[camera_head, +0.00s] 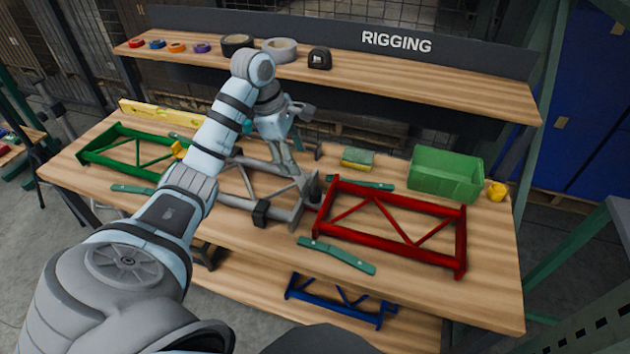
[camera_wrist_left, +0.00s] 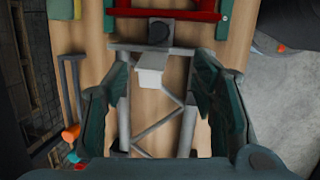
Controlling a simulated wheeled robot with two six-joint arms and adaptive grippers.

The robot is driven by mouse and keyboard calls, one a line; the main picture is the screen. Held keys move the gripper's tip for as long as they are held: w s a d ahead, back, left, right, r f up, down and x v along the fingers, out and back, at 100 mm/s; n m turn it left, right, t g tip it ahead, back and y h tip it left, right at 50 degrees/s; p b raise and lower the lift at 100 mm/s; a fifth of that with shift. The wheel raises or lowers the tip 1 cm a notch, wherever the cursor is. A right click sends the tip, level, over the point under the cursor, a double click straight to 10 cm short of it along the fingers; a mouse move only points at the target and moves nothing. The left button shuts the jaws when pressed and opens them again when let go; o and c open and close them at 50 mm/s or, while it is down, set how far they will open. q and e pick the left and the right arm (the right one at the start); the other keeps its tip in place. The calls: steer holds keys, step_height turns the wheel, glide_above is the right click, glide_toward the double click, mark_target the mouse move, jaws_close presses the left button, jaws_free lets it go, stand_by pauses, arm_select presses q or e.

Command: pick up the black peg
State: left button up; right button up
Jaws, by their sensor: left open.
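The black peg (camera_head: 314,187) looks like a short dark cylinder on the bench, between the right end of the grey frame and the red frame. My left gripper (camera_head: 293,167) reaches down over the right part of the grey frame (camera_head: 245,183), close to the peg. In the left wrist view the gripper (camera_wrist_left: 159,58) has its fingers spread apart with no peg between them; the peg lies beyond the fingertips. Whether a finger touches the frame is unclear. My right gripper is out of view.
The red frame (camera_head: 464,238) lies right of the peg, the green frame (camera_head: 93,154) at left. A black block (camera_head: 261,213) sits on the grey frame's near rail. Teal straps (camera_head: 337,255), a green bin (camera_head: 446,174) and a yellow item (camera_head: 496,191) are around. A shelf (camera_head: 430,91) stands behind.

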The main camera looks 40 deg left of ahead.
arm_select(q)
steer(key=b, duration=0.5)
glide_above(315, 191)
steer(key=s+a, duration=0.2)
steer(key=x, duration=0.2)
steer(key=s+x, duration=0.1)
steer(key=x, duration=0.4)
steer(key=shift+s+a+f, duration=0.2)
steer(key=shift+a+f, duration=0.1)
steer(key=shift+a, duration=0.1)
steer(key=x, duration=0.5)
steer(key=shift+w+d, duration=0.25)
jaws_close()
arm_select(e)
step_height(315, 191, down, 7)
